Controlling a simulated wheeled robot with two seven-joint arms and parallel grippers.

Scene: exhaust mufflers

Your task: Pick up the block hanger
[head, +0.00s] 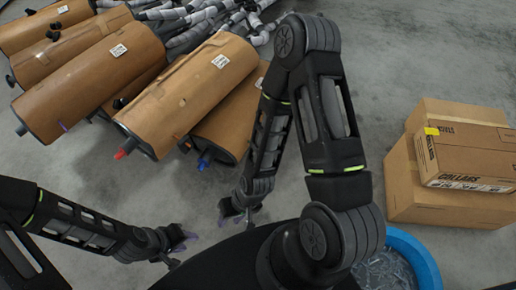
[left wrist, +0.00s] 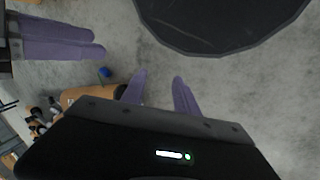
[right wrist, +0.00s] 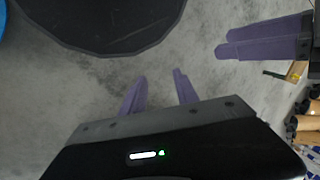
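I cannot make out a block hanger for certain in any view. My left gripper (head: 184,246) is low at the bottom left of the head view, empty, with its purple fingers apart; its fingers also show in the left wrist view (left wrist: 158,80). My right gripper (head: 238,214) is just right of and beyond it, also empty; in the right wrist view its purple fingers (right wrist: 159,78) stand apart over bare floor. A blue tub (head: 427,270) at the bottom right holds many small clear or grey pieces, too small to tell apart and partly hidden by my right arm.
Large brown muffler cylinders (head: 185,92) lie stacked at the upper left, some with red or blue ends. Grey pipes (head: 200,22) are heaped behind them. Stacked cardboard boxes (head: 450,155) stand at the right. The grey concrete floor (head: 395,60) between is clear.

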